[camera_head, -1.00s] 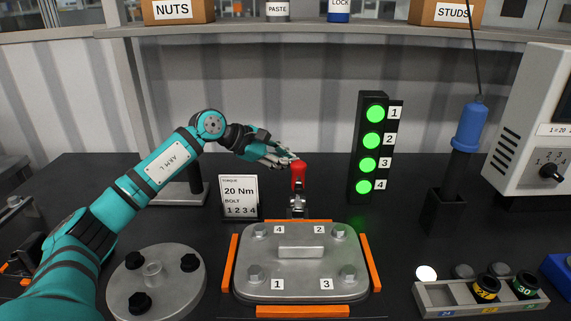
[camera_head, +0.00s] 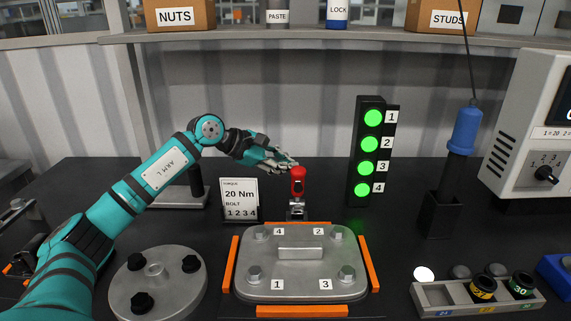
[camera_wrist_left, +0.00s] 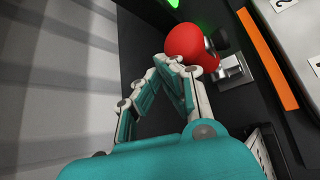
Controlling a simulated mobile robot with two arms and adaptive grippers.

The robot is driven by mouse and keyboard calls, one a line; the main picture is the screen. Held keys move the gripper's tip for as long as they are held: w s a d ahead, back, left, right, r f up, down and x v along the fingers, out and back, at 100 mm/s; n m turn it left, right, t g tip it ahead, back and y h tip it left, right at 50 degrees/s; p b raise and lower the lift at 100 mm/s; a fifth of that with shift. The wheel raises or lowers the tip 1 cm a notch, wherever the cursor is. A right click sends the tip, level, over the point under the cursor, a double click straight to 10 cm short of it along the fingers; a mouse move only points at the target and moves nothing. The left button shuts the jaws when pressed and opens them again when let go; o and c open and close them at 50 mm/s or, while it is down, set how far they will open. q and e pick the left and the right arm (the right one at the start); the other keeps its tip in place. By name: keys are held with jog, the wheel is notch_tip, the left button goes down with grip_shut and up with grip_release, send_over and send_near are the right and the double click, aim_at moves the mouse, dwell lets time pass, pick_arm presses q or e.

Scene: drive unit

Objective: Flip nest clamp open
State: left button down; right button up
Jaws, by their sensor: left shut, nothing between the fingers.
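The nest clamp has a red handle (camera_head: 298,182) that stands upright on a metal base (camera_head: 296,210) behind the nest. My left gripper (camera_head: 290,164) is shut and empty, its fingertips at the top left of the red handle. In the left wrist view the red handle (camera_wrist_left: 190,47) is just beyond the closed fingertips (camera_wrist_left: 172,62), touching or nearly so. The metal cover plate (camera_head: 300,264) lies in the nest between orange rails (camera_head: 370,263), with bolts at its corners marked 1 to 4. My right gripper is not in view.
A light tower (camera_head: 369,150) with green lamps stands behind right. A torque card (camera_head: 240,199) stands left of the clamp. A round flange (camera_head: 155,285) lies front left. A blue-handled tool (camera_head: 465,130) and a socket tray (camera_head: 470,296) are at right.

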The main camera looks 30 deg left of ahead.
pick_arm(q)
jog(key=shift+s+d+f, duration=0.2)
jog(key=shift+d, duration=0.15)
jog(key=v, duration=1.2)
jog(key=shift+w+a+r, duration=0.15)
jog(key=shift+a+r, duration=0.05)
jog(key=shift+a, duration=0.1)
jog(key=shift+r, duration=0.1)
